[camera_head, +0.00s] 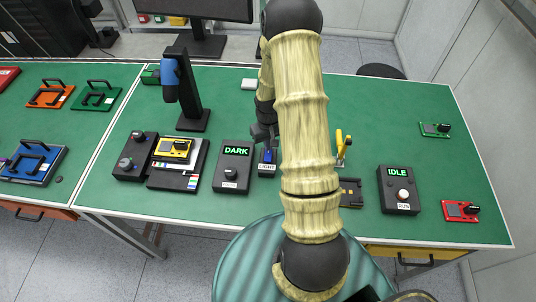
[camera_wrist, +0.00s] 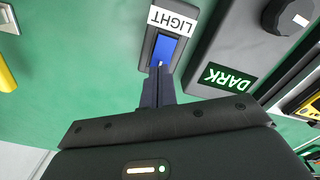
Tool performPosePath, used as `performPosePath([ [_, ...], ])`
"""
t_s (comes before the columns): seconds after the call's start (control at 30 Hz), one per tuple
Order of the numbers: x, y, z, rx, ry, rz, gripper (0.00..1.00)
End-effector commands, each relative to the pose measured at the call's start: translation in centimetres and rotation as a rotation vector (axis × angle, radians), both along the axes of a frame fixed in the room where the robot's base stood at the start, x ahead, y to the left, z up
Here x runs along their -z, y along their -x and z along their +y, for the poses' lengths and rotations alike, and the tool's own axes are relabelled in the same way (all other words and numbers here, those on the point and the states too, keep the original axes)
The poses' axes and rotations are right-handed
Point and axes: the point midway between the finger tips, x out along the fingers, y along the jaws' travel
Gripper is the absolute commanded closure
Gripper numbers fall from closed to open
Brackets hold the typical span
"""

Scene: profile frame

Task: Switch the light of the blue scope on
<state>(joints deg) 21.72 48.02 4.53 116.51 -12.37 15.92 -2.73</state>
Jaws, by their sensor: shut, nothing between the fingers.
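The blue scope (camera_head: 170,78) stands on a black post at the back left of the green table. A small box labelled LIGHT (camera_head: 267,169) sits at the middle of the table; in the wrist view its blue rocker (camera_wrist: 165,50) faces me. My gripper (camera_wrist: 160,68) is shut and empty, its fingertips over the lower edge of the blue rocker. I cannot tell whether they touch it. In the head view my gripper (camera_head: 266,145) partly covers the box. A dark box beside it shows DARK (camera_head: 236,151) in green letters and has a knob (camera_head: 231,173).
A black base with a yellow device (camera_head: 174,149) lies left of the DARK box. An IDLE box (camera_head: 397,190) and a red device (camera_head: 460,210) are on the right. A yellow-handled tool (camera_head: 342,148) stands behind my arm. The back right of the table is mostly clear.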

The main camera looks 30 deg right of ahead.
Motion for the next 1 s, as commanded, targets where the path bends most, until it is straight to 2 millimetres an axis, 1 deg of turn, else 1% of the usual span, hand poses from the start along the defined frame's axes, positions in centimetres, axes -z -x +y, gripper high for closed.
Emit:
performPosePath([
  [0.53, 0.01, 0.00, 0.00, 0.000, 0.000, 0.000, 1.00],
  [1.0, 0.57, 0.00, 0.00, 0.000, 0.000, 0.000, 1.00],
])
